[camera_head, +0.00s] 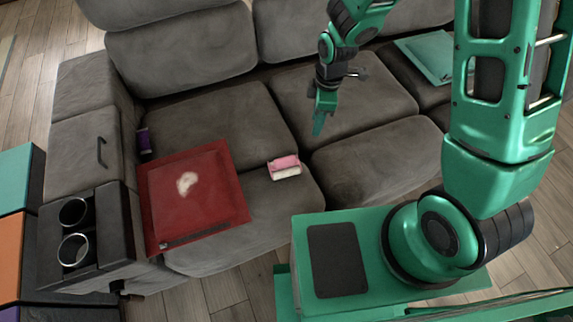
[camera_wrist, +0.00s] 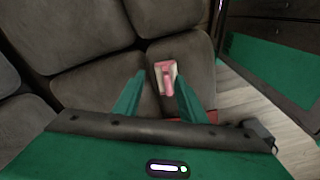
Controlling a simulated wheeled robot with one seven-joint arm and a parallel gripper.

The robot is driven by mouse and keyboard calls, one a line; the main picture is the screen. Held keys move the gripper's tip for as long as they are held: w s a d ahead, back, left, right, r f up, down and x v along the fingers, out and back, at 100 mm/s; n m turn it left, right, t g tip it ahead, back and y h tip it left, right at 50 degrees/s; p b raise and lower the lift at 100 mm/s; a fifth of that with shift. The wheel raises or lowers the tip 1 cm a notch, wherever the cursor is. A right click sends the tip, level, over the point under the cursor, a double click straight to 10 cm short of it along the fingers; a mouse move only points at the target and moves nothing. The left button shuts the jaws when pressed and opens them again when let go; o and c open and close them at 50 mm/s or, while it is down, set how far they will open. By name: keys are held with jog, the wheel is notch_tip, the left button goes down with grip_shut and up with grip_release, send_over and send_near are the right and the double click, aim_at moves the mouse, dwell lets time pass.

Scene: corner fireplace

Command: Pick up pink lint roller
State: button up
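The pink lint roller (camera_head: 285,167), pink and white, lies on the grey sofa's front seat cushion, just right of a red flat item. In the wrist view the lint roller (camera_wrist: 166,78) shows beyond and between my fingertips, nearer the right one. My gripper (camera_head: 320,122) hangs above the sofa, behind and to the right of the roller in the head view, and does not touch it. In the wrist view the green fingers of my gripper (camera_wrist: 160,88) stand wide apart with nothing held between them.
The grey sofa (camera_head: 215,115) has cup holders (camera_head: 73,212) in its left armrest. A red square item (camera_head: 215,205) lies left of the roller. A purple item (camera_head: 144,141) sits by the armrest. A teal flat item (camera_head: 432,52) lies at the far right. The cushions around the roller's right are clear.

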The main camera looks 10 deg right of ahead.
aim_at(285, 158)
jog(key=a+f+n, duration=0.1)
jog(key=a+f, duration=0.1)
jog(key=s+a+f+n, duration=0.1)
jog(key=a+f, duration=0.1)
jog(key=a, duration=0.1)
jog(key=s+a+f+n+y, duration=0.1)
jog(key=a+f, duration=0.1)
jog(key=f, duration=0.1)
jog(key=shift+a+n, duration=0.4)
jog(key=f, duration=0.5)
jog(key=shift+a, duration=0.35)
jog(key=shift+a+f, duration=0.2)
jog(key=shift+f, duration=0.65)
jog(key=shift+a+f, duration=0.25)
jog(key=shift+f, duration=0.65)
jog(key=shift+a+f, duration=0.2)
jog(key=shift+f, duration=0.65)
jog(key=shift+c, duration=0.4)
grip_shut()
